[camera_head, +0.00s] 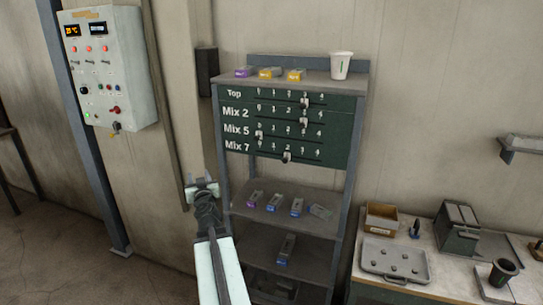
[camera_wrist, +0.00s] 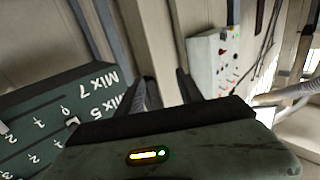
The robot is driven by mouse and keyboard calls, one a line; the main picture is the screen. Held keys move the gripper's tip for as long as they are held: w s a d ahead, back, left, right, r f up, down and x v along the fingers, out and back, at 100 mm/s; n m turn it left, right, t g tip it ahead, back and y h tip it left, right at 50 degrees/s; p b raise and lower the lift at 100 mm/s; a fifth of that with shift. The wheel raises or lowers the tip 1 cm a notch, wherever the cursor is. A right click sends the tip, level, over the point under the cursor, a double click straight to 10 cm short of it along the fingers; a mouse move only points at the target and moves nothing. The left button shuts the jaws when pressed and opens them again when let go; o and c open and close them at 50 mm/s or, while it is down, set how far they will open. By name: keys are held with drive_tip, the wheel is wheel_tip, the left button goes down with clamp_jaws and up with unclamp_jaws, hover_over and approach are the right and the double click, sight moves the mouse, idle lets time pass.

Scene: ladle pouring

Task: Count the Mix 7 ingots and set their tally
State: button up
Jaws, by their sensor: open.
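The tally board (camera_head: 228,131) has rows Top, Mix 2, Mix 5 and Mix 7. The Mix 7 slider (camera_head: 286,157) sits at about 2. The Top slider (camera_head: 305,103) and Mix 2 slider (camera_head: 303,122) sit near 3, and the Mix 5 slider (camera_head: 259,135) at 0. Small grey ingots with coloured ends lie on the rack: purple and yellow on top, several on the middle shelf (camera_head: 275,203), one (camera_head: 286,248) lower. Their markings are too small to read. My gripper (camera_head: 203,185) is open and empty, left of the rack; its fingers (camera_wrist: 160,92) show in the wrist view.
A white cup (camera_head: 340,65) stands on the rack top. A control box (camera_head: 105,65) hangs on the wall at left. A bench (camera_head: 405,285) at right bears a tray, boxes and a dark cup. The bottom shelf is dark and partly hidden.

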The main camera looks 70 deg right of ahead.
drive_tip(key=s+d+r+m+g+h, duration=0.1)
drive_tip(key=s+d+m+g+h, duration=0.2)
drive_tip(key=s+d, duration=0.4)
drive_tip(key=s+d+r+m+g+h, duration=0.15)
drive_tip(key=s+d+g, duration=0.25)
drive_tip(key=s, duration=0.6)
drive_tip(key=m+g+p, duration=0.1)
drive_tip(key=m+g, duration=0.3)
approach(285, 161)
drive_tip(key=d, duration=0.3)
drive_tip(key=shift+n+h, duration=0.25)
drive_tip(key=d, duration=0.5)
drive_tip(key=w+d, duration=0.1)
drive_tip(key=d, duration=0.1)
drive_tip(key=shift+d+f, duration=0.2)
drive_tip(key=shift+d, duration=0.2)
drive_tip(key=shift+a, duration=0.1)
clamp_jaws()
drive_tip(key=shift+s, duration=0.1)
